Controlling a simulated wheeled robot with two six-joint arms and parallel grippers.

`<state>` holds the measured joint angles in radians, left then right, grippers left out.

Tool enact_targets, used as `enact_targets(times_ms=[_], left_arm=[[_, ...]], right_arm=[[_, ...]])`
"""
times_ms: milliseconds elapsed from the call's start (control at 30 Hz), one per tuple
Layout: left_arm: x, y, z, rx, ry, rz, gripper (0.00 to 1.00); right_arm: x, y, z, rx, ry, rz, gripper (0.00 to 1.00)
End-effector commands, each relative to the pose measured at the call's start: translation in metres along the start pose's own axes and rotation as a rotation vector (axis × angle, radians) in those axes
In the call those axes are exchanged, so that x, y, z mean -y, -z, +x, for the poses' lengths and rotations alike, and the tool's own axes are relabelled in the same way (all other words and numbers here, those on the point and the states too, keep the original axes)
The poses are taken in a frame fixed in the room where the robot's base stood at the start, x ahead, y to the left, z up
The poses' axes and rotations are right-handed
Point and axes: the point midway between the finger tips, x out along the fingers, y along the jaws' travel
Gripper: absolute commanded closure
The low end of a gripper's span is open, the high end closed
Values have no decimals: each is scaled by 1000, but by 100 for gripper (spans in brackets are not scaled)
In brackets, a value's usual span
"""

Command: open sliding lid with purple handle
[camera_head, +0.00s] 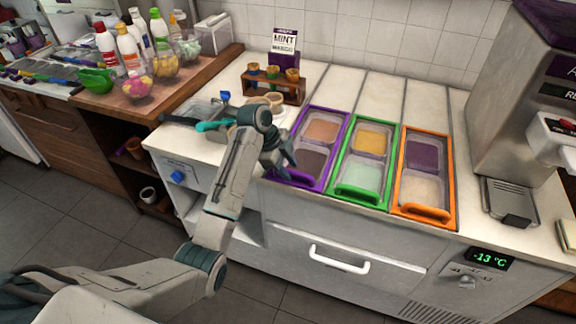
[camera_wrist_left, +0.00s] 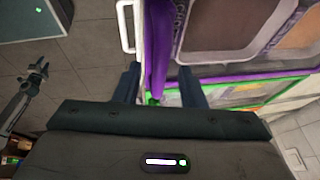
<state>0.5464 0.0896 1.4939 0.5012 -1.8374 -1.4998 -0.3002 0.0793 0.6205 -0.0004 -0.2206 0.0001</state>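The sliding lid with the purple handle (camera_head: 297,181) sits in the purple-framed bin (camera_head: 336,158), leftmost of three on the counter. The handle is at the front end of the frame. In the left wrist view the handle (camera_wrist_left: 158,50) shows as a purple bar ahead of and between my fingers. My left gripper (camera_head: 284,161) is at the front left of this bin and partly hides the handle. The fingers (camera_wrist_left: 159,88) are apart with gaps beside the handle, so the gripper is open. Whether a finger touches the handle cannot be told.
A green-framed bin (camera_head: 334,186) and an orange-framed bin (camera_head: 453,205) stand to the right. A wooden cone rack (camera_head: 290,92) is behind. A tray with a turquoise-handled tool (camera_head: 214,126) lies left of my arm. A white drawer handle (camera_head: 338,261) juts out below.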

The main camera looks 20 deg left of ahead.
Motion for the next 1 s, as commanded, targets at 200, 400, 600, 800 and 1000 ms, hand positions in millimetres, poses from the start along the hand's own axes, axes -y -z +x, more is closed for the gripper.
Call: enact_targets(times_ms=[200, 400, 600, 800, 1000], left_arm=[[0, 0, 0, 0, 0, 0, 79], [0, 0, 0, 0, -1, 0, 100], [2, -1, 1, 0, -1, 0, 100], [27, -3, 6, -2, 1, 1, 100], [77, -8, 17, -1, 2, 1, 100]], right_arm=[[0, 0, 0, 0, 0, 0, 64], [0, 0, 0, 0, 0, 0, 64], [0, 0, 2, 0, 0, 0, 64], [1, -1, 13, 0, 0, 0, 64], [3, -5, 37, 3, 0, 0, 64]])
